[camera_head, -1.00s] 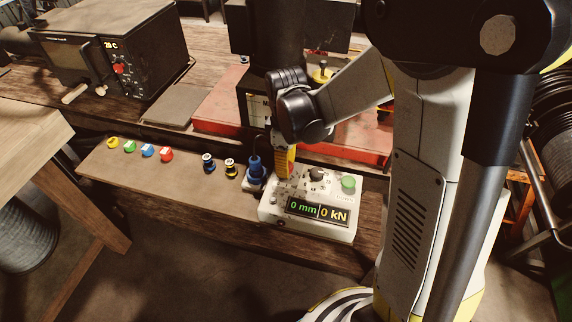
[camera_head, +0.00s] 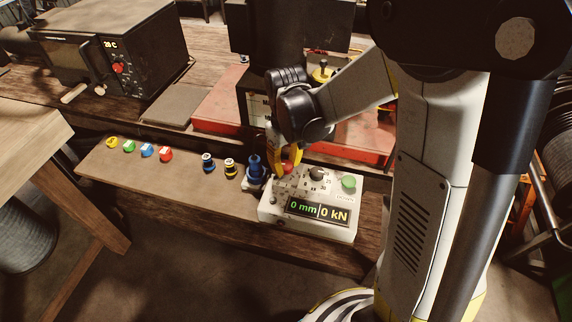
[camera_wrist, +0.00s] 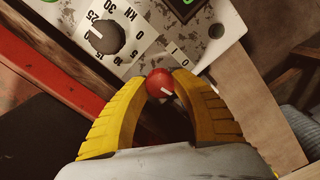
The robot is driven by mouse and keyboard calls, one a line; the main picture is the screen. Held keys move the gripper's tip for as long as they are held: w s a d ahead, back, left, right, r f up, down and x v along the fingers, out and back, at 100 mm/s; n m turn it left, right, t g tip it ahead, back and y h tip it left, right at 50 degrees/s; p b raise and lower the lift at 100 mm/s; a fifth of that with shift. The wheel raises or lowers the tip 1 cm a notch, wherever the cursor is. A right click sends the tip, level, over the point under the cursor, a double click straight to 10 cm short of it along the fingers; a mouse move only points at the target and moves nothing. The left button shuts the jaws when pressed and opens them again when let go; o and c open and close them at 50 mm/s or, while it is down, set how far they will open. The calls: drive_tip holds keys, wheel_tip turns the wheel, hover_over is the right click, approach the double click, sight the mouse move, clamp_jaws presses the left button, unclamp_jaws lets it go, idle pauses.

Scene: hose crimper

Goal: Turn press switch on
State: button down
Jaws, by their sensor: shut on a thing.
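The press control box (camera_head: 335,232) is pale and worn, with a lit display (camera_head: 318,210) reading 0 mm and 0 kN. The red rotary switch (camera_head: 287,168) sits at its back left corner. In the wrist view the red switch (camera_wrist: 160,83) has a white mark pointing to the lower right, with 1 and 0 labels printed beside it. My gripper (camera_wrist: 161,84), with yellow fingers, is shut on the switch, one fingertip on each side. It also shows from the side in the head view (camera_head: 286,162).
A black kN dial (camera_wrist: 105,37) and a green button (camera_head: 348,183) are on the same box. A blue fitting (camera_head: 255,168) stands close to its left. Several coloured pieces and spools line the shelf (camera_head: 190,178). The red press base (camera_head: 345,148) is behind.

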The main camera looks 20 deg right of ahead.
sight(286, 164)
drive_tip(key=m, duration=0.5)
drive_tip(key=shift+m, duration=0.3)
drive_tip(key=m, duration=0.5)
drive_tip(key=shift+m, duration=0.3)
drive_tip(key=c, duration=1)
unclamp_jaws()
wheel_tip(286, 164, up, 12)
